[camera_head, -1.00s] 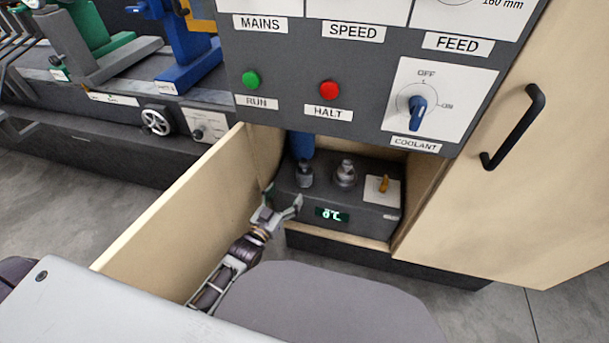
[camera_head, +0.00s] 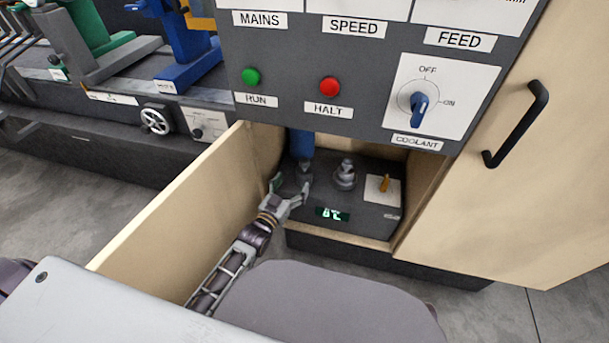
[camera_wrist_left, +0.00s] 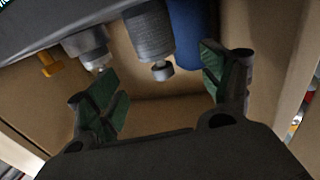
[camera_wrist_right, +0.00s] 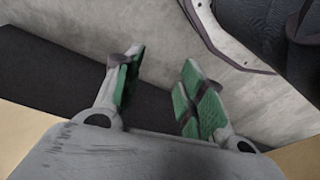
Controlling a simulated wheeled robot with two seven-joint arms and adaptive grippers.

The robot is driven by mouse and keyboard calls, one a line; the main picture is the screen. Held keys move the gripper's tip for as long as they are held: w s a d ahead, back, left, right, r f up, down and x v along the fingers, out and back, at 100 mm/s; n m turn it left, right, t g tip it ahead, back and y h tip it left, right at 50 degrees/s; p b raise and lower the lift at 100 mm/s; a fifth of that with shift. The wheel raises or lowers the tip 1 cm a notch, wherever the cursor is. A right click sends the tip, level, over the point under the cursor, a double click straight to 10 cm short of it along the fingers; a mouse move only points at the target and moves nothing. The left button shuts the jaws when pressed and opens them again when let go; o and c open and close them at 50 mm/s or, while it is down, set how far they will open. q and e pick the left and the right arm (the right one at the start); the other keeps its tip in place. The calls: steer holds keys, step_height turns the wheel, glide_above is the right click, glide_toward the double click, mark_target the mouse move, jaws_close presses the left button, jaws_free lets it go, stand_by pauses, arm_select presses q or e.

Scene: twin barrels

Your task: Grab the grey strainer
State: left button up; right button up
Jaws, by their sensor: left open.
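The grey strainer (camera_head: 304,172) appears to be the ribbed grey barrel with a small knob on top. It stands on a dark unit inside the open cabinet, in front of a blue cylinder (camera_head: 301,145). In the left wrist view the strainer (camera_wrist_left: 150,35) lies beyond the fingers, between the blue cylinder (camera_wrist_left: 190,35) and a silver fitting (camera_wrist_left: 88,45). My left gripper (camera_head: 291,189) is open and empty, just short of the strainer, its fingers spread to either side. My right gripper (camera_wrist_right: 160,75) is open and empty, seen only in its own wrist view.
A second metal fitting (camera_head: 345,176) stands close to the right of the strainer, then a yellow switch (camera_head: 384,184). The wooden panel (camera_head: 185,205) flanks my left arm. The control panel (camera_head: 290,65) overhangs the opening. A wooden door (camera_head: 510,190) is at right.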

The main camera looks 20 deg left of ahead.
mark_target(303, 168)
arm_select(q)
steer(key=shift+w+d, duration=0.25)
steer(key=shift+w, duration=0.9)
steer(key=shift+w+d+b, duration=0.15)
steer(key=shift+w+b, duration=0.15)
steer(key=shift+w, duration=0.5)
arm_select(e)
steer(key=shift+s+a+r, duration=0.1)
steer(key=shift+a+r, duration=0.05)
steer(key=shift+r, duration=0.3)
steer(key=shift+s+a+r, duration=0.1)
steer(key=shift+r, duration=0.35)
steer(key=shift+w, duration=0.2)
